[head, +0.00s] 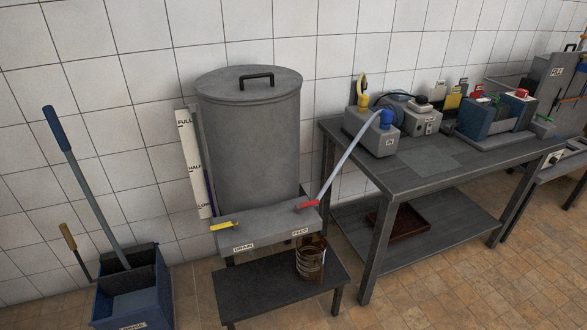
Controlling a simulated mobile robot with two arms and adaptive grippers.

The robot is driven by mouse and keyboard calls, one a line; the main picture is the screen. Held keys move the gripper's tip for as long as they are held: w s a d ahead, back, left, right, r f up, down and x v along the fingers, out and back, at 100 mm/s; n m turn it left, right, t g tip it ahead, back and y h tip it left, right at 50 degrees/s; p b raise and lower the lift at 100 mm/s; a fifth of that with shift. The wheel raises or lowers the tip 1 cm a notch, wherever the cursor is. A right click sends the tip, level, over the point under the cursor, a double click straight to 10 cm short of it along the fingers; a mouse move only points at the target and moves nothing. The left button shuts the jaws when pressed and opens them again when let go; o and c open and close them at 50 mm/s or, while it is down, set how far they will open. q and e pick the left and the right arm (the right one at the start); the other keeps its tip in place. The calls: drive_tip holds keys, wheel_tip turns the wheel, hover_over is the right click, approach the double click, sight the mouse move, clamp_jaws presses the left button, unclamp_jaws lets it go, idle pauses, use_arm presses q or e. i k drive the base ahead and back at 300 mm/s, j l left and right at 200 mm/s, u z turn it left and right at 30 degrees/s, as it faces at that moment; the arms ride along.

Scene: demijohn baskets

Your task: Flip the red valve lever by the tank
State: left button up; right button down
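The grey lidded tank (251,140) stands against the tiled wall, left of the workbench. On the grey ledge (270,234) at its foot, the red valve lever (307,205) lies at the right end, above the label "FEED". A yellow lever (222,226) lies at the left end, above the label "DRAIN". A pale hose runs from near the red lever up to a blue-capped fitting (386,119) on the pump unit on the bench. Neither of my grippers is in view.
A brown ribbed jar (310,259) stands under the ledge on a low dark stand (283,283). A blue bucket (134,290) with long handles stands at the left. The workbench (425,160) at the right holds several machines. Tiled floor in front shows partly clear.

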sight(298, 207)
drive_tip(key=i+j, duration=0.3)
drive_tip(key=i, duration=0.15)
drive_tip(key=i+j, duration=0.3)
drive_tip(key=i, duration=0.2)
drive_tip(key=i+j+z, duration=0.1)
drive_tip(key=i+j, duration=0.2)
drive_tip(key=i, duration=0.15)
